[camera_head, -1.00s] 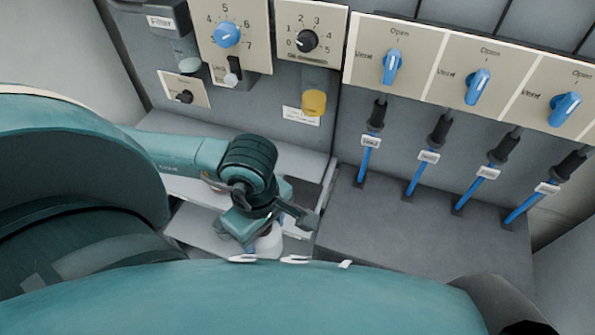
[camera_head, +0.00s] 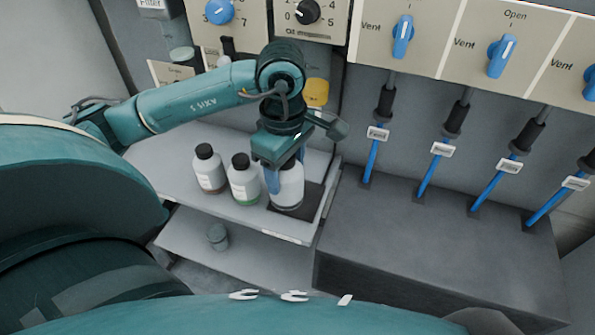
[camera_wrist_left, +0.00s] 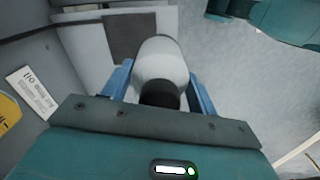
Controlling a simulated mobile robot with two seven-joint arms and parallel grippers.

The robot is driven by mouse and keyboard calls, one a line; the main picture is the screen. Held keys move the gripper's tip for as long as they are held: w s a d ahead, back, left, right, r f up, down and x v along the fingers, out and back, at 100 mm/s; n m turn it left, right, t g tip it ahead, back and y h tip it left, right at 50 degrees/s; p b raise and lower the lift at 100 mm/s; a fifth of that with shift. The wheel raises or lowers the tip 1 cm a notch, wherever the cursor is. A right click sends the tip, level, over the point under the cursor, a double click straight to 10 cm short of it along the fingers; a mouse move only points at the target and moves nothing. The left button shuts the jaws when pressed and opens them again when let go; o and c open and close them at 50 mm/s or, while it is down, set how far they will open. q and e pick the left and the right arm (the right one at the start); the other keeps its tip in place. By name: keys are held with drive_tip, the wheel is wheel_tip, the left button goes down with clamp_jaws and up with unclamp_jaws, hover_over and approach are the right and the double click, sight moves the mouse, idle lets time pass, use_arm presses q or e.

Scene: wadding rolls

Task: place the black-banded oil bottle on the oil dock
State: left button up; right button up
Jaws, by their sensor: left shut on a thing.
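The oil bottle (camera_head: 288,188) is white with a dark band near its base. It stands about upright in my left gripper (camera_head: 283,178), whose blue fingers are shut on it. In the left wrist view the white bottle (camera_wrist_left: 160,60) and its dark cap show between the fingers (camera_wrist_left: 160,90). A dark square pad (camera_head: 312,197) on the upper shelf, likely the oil dock, lies under and beside the bottle. The pad (camera_wrist_left: 122,38) also shows behind the bottle in the wrist view. I cannot tell whether the base touches it. My right gripper is not in view.
Two more white bottles, one with a reddish band (camera_head: 208,168) and one with a green band (camera_head: 243,180), stand left on the upper shelf (camera_head: 170,158). A small grey-green jar (camera_head: 217,237) is on the lower shelf.

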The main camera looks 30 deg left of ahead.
use_arm(q)
drive_tip(key=w+a, duration=0.1)
drive_tip(key=w, duration=0.5)
drive_tip(key=f, duration=0.3)
drive_tip(key=f+b, duration=0.1)
drive_tip(key=f, duration=0.2)
drive_tip(key=shift+s+a+f, duration=0.15)
drive_tip(key=shift+s+f, duration=0.05)
drive_tip(key=shift+f, duration=0.2)
drive_tip(key=shift+w+f, duration=0.15)
drive_tip(key=shift+w, duration=0.1)
drive_tip(key=shift+f+b, duration=0.2)
drive_tip(key=shift+b, duration=0.1)
drive_tip(key=o, duration=1.1)
drive_tip(key=shift+r, duration=0.1)
